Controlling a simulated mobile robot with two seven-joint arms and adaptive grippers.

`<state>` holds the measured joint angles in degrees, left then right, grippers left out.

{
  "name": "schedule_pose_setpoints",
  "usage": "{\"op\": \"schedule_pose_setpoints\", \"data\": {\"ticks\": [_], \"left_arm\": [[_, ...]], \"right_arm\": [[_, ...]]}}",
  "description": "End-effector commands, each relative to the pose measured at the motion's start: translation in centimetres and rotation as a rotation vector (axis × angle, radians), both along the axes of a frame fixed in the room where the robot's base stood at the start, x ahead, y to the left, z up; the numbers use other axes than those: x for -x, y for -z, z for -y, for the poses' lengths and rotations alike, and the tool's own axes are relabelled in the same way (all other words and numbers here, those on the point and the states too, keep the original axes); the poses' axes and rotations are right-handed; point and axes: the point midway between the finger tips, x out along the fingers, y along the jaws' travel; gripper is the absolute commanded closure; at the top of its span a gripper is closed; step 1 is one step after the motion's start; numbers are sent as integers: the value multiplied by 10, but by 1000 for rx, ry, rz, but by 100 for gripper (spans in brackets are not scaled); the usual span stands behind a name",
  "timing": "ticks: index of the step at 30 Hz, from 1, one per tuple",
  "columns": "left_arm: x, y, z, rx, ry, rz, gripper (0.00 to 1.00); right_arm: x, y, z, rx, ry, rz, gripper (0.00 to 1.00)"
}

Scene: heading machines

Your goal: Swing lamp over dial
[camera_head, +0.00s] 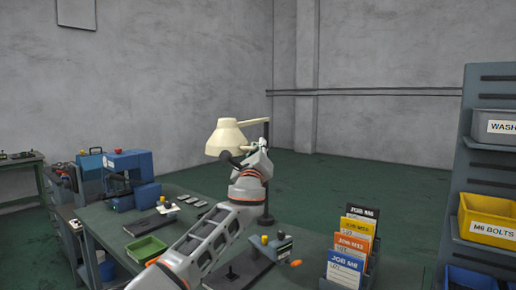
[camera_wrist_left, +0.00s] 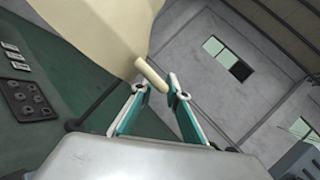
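A cream lamp shade (camera_head: 227,138) hangs from a dark upright pole (camera_head: 266,190) at the back of the bench. It fills the upper left of the left wrist view (camera_wrist_left: 100,30), with a short cream peg handle (camera_wrist_left: 151,75) sticking out. My left gripper (camera_wrist_left: 158,86) is at this handle, just right of the shade in the head view. Its two fingers are apart with the handle's end between or just beyond the tips; a gap shows on the left side, and firm contact cannot be told. No dial can be clearly made out. My right gripper is not in view.
The bench (camera_head: 185,190) holds a blue machine (camera_head: 130,178), a green tray (camera_head: 146,249), a small device with yellow and dark knobs (camera_head: 271,246) and a rack of job cards (camera_head: 352,250). A shelf with a yellow bin (camera_head: 488,218) stands right. Air behind the lamp is clear.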

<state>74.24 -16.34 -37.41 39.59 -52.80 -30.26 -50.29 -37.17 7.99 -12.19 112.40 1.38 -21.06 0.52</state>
Motion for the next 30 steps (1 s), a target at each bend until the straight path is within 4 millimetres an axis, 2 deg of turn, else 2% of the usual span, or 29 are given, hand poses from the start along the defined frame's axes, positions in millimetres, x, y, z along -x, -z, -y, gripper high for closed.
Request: {"op": "schedule_pose_setpoints", "data": {"ticks": [8, 14, 30], "left_arm": [[4, 2, -1, 2, 0, 0, 85], [18, 7, -3, 4, 2, 0, 85], [82, 28, -16, 1, 0, 0, 85]], "right_arm": [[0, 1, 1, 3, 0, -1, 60], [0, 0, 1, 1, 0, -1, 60], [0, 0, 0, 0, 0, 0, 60]]}}
